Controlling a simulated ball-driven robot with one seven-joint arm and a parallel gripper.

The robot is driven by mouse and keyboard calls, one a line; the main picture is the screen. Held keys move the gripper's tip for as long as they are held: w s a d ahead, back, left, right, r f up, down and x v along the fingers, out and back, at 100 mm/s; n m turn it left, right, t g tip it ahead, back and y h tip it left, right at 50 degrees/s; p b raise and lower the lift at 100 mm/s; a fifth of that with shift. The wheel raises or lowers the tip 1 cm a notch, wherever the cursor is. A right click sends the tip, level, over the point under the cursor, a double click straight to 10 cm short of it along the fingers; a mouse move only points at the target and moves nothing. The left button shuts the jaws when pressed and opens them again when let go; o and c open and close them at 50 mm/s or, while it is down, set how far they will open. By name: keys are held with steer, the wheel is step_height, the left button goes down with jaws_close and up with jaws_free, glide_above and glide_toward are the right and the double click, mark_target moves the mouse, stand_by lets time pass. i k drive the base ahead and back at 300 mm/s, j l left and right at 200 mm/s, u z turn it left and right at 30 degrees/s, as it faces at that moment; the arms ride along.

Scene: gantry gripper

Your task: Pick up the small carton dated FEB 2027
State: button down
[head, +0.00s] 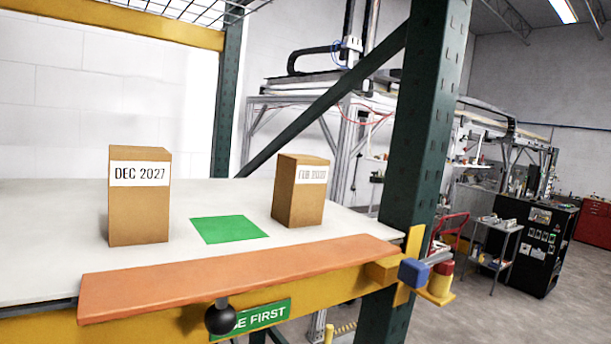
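Two small brown cartons stand upright on a white shelf top (60,215). The left carton (139,215) has a white label that reads DEC 2027. The right carton (297,205) has a white label that is blurred; its month looks like FEB, and I cannot read the year surely. A flat green square (228,229) lies on the shelf between the two cartons, and neither carton is on it. My gripper is not in view.
An orange board (240,275) runs along the shelf's front edge, with a black knob (220,318) before it. A green upright post (415,130) stands at the shelf's right. A green sign (262,315) ending in FIRST is on the yellow beam. A blue block (413,272) sits at the right corner.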

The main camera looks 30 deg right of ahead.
mark_target(300, 181)
steer(key=i+l+z, duration=0.35)
steer(key=i, duration=0.35)
steer(key=i+l+z, duration=0.2)
steer(key=i, duration=0.2)
